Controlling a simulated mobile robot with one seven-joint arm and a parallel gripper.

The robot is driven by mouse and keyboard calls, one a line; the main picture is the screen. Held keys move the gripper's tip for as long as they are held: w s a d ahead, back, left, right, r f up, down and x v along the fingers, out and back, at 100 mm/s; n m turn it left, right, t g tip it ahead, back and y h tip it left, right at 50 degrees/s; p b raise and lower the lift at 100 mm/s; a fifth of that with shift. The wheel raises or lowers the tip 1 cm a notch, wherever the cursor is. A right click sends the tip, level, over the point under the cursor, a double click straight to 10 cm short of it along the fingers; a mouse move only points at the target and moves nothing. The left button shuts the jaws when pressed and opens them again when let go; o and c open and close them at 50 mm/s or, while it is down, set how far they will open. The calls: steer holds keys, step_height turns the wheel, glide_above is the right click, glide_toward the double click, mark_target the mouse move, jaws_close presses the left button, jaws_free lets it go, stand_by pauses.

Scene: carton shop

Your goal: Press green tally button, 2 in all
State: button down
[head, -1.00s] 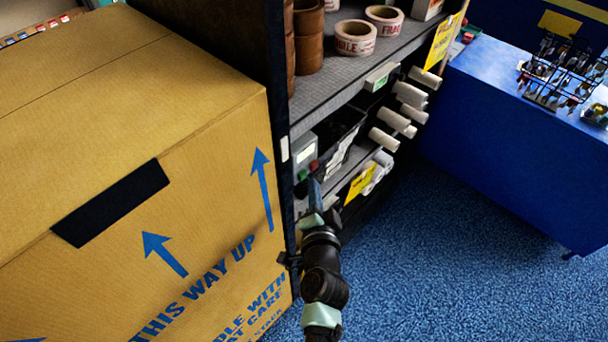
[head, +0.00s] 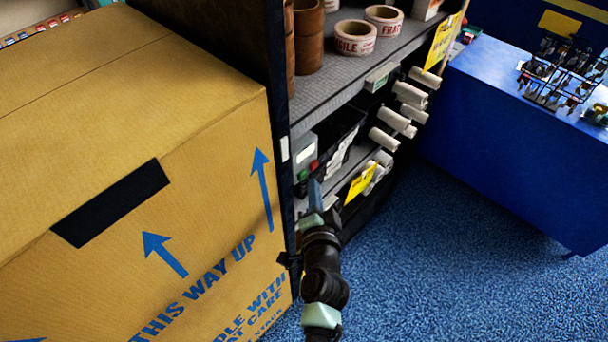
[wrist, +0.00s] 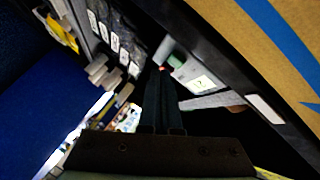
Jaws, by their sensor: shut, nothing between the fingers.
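A grey tally box (head: 304,150) stands on the lower shelf, just past the carton's edge. A green button (head: 302,175) and a red button (head: 314,165) show on its near side. In the wrist view the box (wrist: 199,80) has a pale display, and its green button (wrist: 176,60) lies just right of the fingertips. My gripper (head: 314,181) is shut and empty, close in front of the buttons. In the wrist view the shut fingers (wrist: 160,72) end near a small red spot. I cannot tell whether the fingertips touch a button.
A large carton (head: 215,115) stands close left of my arm. The shelf above (head: 335,92) holds tape rolls (head: 355,38). A dark bin (head: 342,135) and white rolls (head: 398,118) are right of the tally box. A blue table (head: 490,130) stands right, with open blue carpet (head: 450,260) before it.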

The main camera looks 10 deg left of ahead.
steer(key=shift+w+a, duration=0.1)
steer(key=shift+w+a, duration=0.15)
steer(key=shift+a, duration=0.1)
steer(key=shift+w+a+p, duration=0.3)
steer(key=shift+a+p, duration=0.1)
steer(key=shift+p, duration=0.1)
stand_by(0.7)
steer(key=shift+d, duration=0.1)
steer(key=shift+s+d+b, duration=0.55)
steer(key=shift+d+b, duration=0.1)
steer(key=shift+d, duration=0.1)
